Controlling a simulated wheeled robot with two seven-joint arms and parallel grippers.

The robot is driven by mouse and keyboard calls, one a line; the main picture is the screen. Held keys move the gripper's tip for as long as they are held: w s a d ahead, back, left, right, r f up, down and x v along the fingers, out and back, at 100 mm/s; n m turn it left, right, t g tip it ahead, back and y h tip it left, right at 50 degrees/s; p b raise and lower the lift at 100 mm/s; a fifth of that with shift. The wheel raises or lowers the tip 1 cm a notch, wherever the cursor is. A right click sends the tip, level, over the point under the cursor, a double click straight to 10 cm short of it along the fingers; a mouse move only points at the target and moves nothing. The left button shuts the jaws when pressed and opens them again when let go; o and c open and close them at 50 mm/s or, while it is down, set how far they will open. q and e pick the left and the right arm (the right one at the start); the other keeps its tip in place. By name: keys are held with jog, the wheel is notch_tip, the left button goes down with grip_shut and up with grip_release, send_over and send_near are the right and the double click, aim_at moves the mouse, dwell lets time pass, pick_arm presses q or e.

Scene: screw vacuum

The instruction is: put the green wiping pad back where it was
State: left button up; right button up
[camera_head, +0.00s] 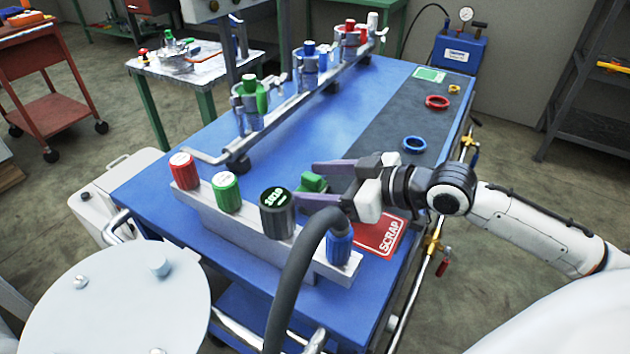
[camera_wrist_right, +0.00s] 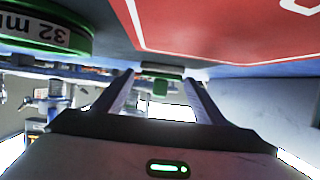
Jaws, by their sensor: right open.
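The green wiping pad (camera_head: 313,182) is a small green block above the blue table, just behind the rack of knobs. My right gripper (camera_head: 316,184) reaches in from the right with its jaws open, one finger on each side of the pad. In the right wrist view, a green block (camera_wrist_right: 160,88) shows between the fingertips (camera_wrist_right: 158,80), with gaps on both sides. Whether the pad touches a surface below is hidden. My left gripper is not in view.
A grey rack (camera_head: 250,232) with red, green, dark and blue-topped pieces stands in front of the gripper. A grey hose (camera_head: 297,275) arches close by. A red SCRAP mat (camera_head: 380,236) lies beneath the gripper. A blue ring (camera_head: 414,144) and red ring (camera_head: 437,102) lie farther back.

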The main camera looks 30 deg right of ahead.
aim_at(320, 183)
jog(key=shift+r, duration=0.15)
jog(key=p+v, duration=0.1)
jog(key=v, duration=0.4)
jog(key=shift+s+d, duration=0.15)
jog(key=shift+s, duration=0.15)
jog(key=shift+p+v, duration=1)
jog(key=shift+v, duration=2.25)
